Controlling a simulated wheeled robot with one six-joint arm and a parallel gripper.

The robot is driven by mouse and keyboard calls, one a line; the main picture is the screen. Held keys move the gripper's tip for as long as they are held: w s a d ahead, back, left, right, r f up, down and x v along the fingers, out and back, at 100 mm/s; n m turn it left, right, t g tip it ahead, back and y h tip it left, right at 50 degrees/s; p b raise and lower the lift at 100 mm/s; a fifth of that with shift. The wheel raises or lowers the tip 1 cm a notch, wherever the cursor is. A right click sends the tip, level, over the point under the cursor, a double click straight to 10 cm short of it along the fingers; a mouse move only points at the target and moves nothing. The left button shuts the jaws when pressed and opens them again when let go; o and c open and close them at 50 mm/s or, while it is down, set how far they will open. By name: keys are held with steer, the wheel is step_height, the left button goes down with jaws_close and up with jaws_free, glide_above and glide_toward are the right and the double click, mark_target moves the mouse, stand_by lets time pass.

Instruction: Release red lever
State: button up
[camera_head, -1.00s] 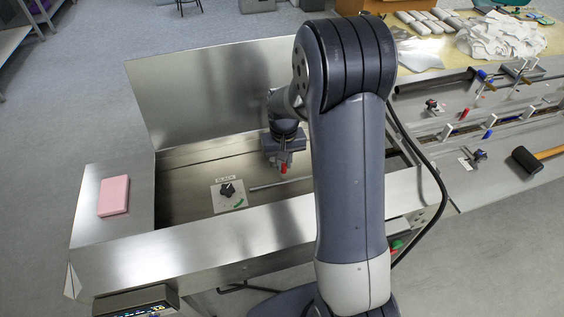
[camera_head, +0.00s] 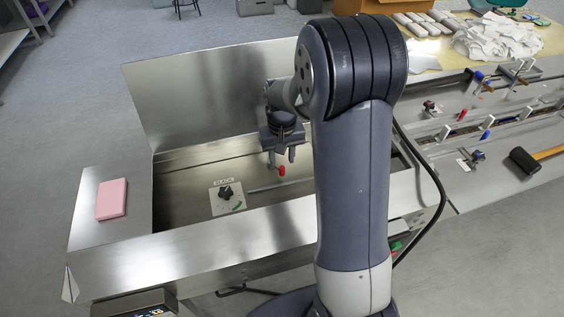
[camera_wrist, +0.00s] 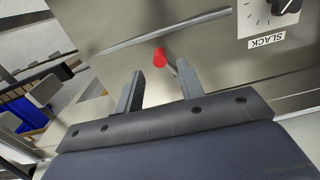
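The red lever (camera_head: 282,171) stands in the steel trough, its red tip just below my gripper (camera_head: 281,160) in the head view. In the wrist view the red tip (camera_wrist: 160,57) shows beyond and between the fingertips of my gripper (camera_wrist: 159,70), nearer the right finger. The fingers are apart and nothing is held between them. A thin stem runs from the red tip toward the right finger, which hides part of it.
A black knob (camera_head: 225,191) on a white plate labelled SLACK sits left of the lever; a metal rod (camera_head: 262,187) lies near it. A tall steel panel (camera_head: 200,105) stands behind. A pink block (camera_head: 112,198) rests on the left ledge.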

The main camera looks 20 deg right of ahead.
mark_target(281, 167)
step_height(281, 167, up, 8)
steer(key=shift+f, duration=0.15)
stand_by(0.3)
step_height(281, 167, down, 10)
steer(key=shift+f, duration=0.25)
steer(key=shift+a+f, duration=0.1)
steer(key=shift+f, duration=0.05)
steer(key=shift+s+a+m+p, duration=0.1)
steer(key=shift+a+m+p, duration=0.25)
steer(key=shift+m, duration=0.65)
